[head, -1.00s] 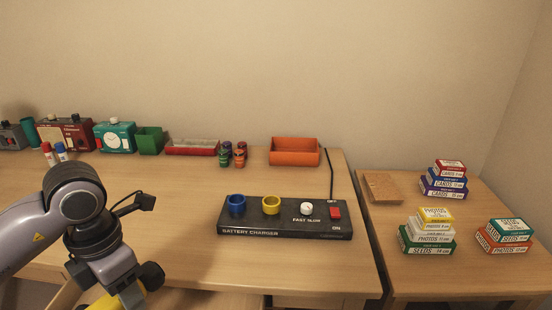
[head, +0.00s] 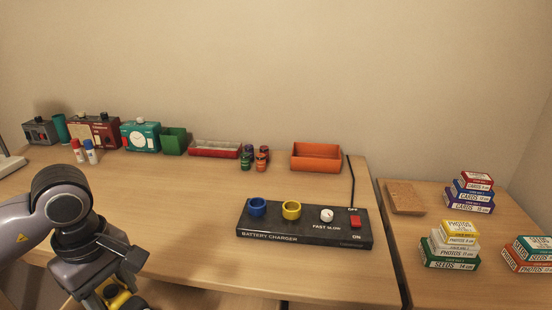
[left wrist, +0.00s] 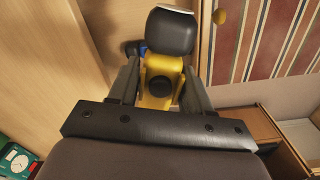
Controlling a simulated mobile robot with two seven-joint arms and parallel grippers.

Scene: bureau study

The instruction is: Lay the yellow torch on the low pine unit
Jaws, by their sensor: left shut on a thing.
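The yellow torch (left wrist: 165,72) has a black head and a black round button, and is held in my left gripper (left wrist: 163,82). In the head view my left gripper (head: 120,293) is low at the left, in front of the desk's front edge, and the torch's yellow body (head: 117,301) shows only in part there. A wooden unit (head: 429,279) stands at the right of the desk, its top looking a little lower; I take it for the low pine unit. My right gripper is in neither view.
The desk (head: 180,205) carries a black battery charger (head: 300,232), an orange tray (head: 316,157) and several radios and tins at the back. A striped rug (left wrist: 260,40) shows below.

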